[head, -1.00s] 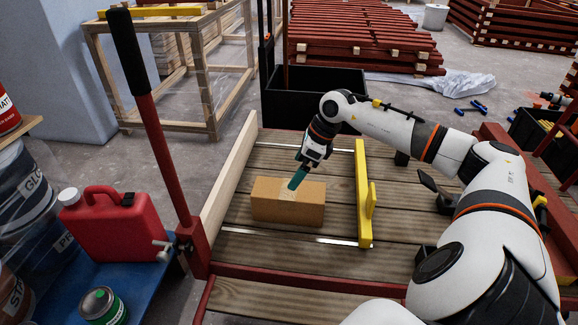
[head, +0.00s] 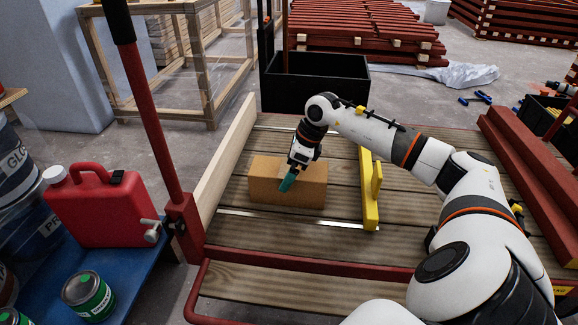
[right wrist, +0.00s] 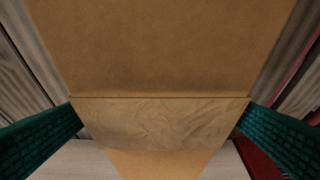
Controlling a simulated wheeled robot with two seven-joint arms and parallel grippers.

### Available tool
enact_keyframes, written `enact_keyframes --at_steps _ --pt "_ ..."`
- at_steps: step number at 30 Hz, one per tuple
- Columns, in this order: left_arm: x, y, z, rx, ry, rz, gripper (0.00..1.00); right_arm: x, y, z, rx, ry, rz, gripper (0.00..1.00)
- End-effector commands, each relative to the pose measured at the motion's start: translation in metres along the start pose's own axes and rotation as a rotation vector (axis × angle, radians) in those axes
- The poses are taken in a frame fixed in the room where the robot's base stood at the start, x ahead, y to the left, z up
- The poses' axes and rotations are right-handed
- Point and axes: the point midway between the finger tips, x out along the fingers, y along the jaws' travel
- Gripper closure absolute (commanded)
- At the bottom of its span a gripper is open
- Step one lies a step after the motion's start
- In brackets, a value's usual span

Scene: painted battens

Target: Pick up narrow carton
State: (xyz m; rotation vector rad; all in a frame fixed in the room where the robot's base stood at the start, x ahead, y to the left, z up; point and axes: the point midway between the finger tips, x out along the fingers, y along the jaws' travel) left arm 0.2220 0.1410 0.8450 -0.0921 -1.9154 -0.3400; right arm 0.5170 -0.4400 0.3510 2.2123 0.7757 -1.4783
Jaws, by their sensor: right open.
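The narrow carton (head: 309,190) is a plain brown box lying on the slatted wooden deck (head: 330,226). My right gripper (head: 287,184) is over the carton, with its green fingertips pointing down at its top and front. In the right wrist view the carton (right wrist: 165,45) fills the middle, with a band of tape across it. The green fingers of the right gripper (right wrist: 160,125) stand apart, one on each side of the carton. I cannot tell whether they touch it. My left gripper is not in view.
A yellow bar (head: 368,195) lies on the deck right of the carton. A pale board (head: 228,160) and a red post (head: 150,120) stand to its left. A red jerrycan (head: 100,208) and green tins sit on a blue surface at left. A black crate (head: 315,82) stands behind.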

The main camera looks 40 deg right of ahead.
Motion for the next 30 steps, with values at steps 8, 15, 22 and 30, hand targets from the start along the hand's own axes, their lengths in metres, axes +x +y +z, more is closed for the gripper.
enact_keyframes --at_steps 8,15,22,30 --pt "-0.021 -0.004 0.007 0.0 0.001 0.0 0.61 0.026 0.001 0.001 0.0 0.0 0.001 0.0" --pt "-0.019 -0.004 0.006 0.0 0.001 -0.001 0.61 0.025 0.0 0.001 0.0 0.0 0.0 0.15" --pt "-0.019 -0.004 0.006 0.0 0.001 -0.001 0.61 0.025 0.0 0.001 0.0 0.0 0.0 0.52" --pt "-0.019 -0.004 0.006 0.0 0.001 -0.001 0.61 0.024 0.001 0.0 0.0 0.003 0.002 0.66"
